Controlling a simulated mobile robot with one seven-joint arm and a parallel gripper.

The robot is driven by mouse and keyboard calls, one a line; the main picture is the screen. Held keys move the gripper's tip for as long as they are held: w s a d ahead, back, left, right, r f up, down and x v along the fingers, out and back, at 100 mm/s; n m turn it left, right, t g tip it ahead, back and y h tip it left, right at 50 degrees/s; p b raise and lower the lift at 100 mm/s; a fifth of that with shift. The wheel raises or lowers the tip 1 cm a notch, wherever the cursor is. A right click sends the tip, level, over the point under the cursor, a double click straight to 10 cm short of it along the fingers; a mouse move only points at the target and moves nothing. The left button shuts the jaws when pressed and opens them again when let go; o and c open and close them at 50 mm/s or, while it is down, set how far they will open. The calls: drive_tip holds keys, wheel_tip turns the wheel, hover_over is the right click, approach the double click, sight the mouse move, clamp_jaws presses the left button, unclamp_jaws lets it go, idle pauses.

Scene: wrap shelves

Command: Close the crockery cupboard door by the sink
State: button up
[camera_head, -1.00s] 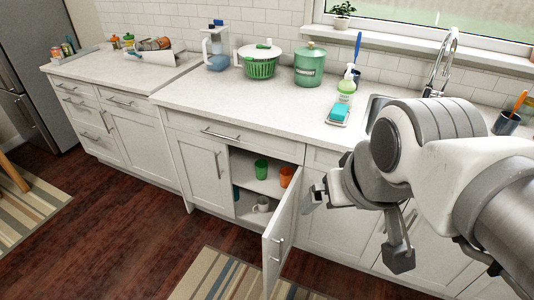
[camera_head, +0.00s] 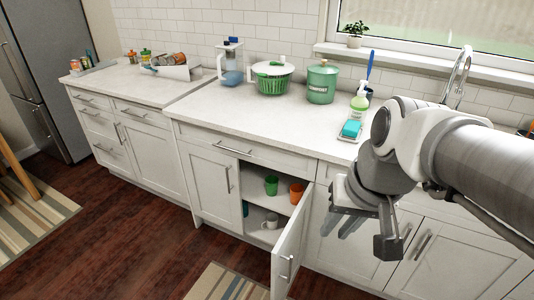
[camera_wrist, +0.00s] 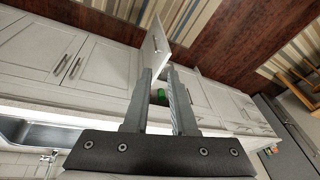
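The white cupboard door (camera_head: 291,246) left of the sink stands open, swung out toward me, with a metal handle (camera_head: 287,268) on its outer face. The open cupboard shows a green cup (camera_head: 271,186), an orange cup (camera_head: 296,193) and a white mug (camera_head: 270,221) on two shelves. My gripper (camera_head: 364,232) is to the right of the door, apart from it, and holds nothing. In the wrist view its two fingers (camera_wrist: 160,72) are apart, with the open door (camera_wrist: 154,46) beyond their tips and a green cup (camera_wrist: 160,95) between them.
The counter (camera_head: 230,108) above carries a green-basket spinner (camera_head: 271,78), a green compost bin (camera_head: 321,82), a soap bottle (camera_head: 359,98) and a sponge (camera_head: 351,129). A striped rug (camera_head: 225,284) lies on the floor before the cupboard. The sink (camera_wrist: 40,136) shows in the wrist view.

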drive_tip(key=w+f, duration=0.1)
drive_tip(key=f, duration=0.1)
drive_tip(key=w+f+m+g+y+b, duration=0.1)
drive_tip(key=f, duration=0.1)
drive_tip(key=w+f+m+g+y+b, duration=0.1)
drive_tip(key=f, duration=0.2)
drive_tip(key=shift+a, duration=0.25)
clamp_jaws()
drive_tip(key=m+t+y+b, duration=0.8)
drive_tip(key=m+y+b, duration=0.55)
drive_tip(key=m, duration=0.65)
approach(276, 272)
drive_tip(key=shift+h, duration=0.55)
drive_tip(key=b+x, duration=0.4)
drive_tip(key=x, duration=0.1)
drive_tip(key=shift+a+r, duration=0.2)
drive_tip(key=shift+a, duration=0.05)
drive_tip(key=shift+w+a+r, duration=0.1)
drive_tip(key=shift+w+a, duration=0.3)
drive_tip(key=shift+a, duration=0.15)
